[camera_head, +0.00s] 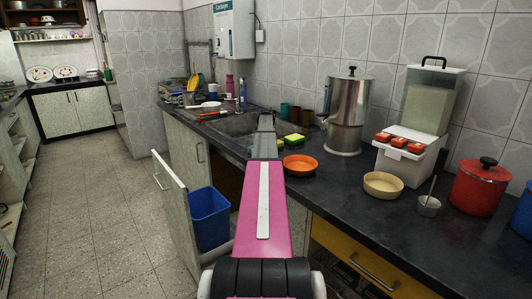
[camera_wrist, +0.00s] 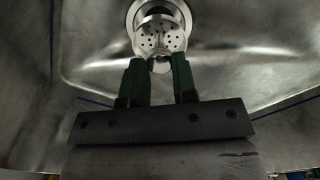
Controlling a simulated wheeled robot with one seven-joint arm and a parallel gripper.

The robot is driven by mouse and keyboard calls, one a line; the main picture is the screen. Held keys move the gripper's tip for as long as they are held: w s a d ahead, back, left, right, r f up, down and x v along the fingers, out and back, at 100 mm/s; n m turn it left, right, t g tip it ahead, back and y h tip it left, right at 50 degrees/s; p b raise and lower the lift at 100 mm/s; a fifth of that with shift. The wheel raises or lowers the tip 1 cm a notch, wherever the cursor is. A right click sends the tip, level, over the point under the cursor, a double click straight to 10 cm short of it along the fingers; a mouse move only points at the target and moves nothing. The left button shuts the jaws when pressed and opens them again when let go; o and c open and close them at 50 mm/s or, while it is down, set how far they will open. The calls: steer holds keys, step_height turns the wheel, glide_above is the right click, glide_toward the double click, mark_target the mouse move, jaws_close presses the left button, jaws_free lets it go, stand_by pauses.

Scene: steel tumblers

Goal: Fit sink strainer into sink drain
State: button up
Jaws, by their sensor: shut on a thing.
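The sink strainer (camera_wrist: 159,36) is a perforated steel cup between the tips of my gripper (camera_wrist: 160,68) in the wrist view. My gripper is shut on it, seemingly by a small knob at its near side. The round steel drain (camera_wrist: 134,11) shows behind the strainer at the top of that view, partly hidden by it. The strainer overlaps the drain ring in the picture; I cannot tell whether it is seated or held above. In the head view my arm reaches over the sink (camera_head: 232,124); my fingers and the strainer are hidden there.
Sponges (camera_head: 293,139) and an orange bowl (camera_head: 300,165) lie on the counter right of my arm. A tall steel urn (camera_head: 347,112) stands behind them. A red-handled item (camera_head: 213,115) lies at the sink's left edge. A cabinet door (camera_head: 175,205) stands open beside a blue bin (camera_head: 209,218).

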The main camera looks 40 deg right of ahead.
steer(key=shift+f, duration=2)
steer(key=o, duration=0.9)
steer(key=shift+f, duration=0.15)
step_height(320, 180, up, 12)
steer(key=shift+r, duration=0.15)
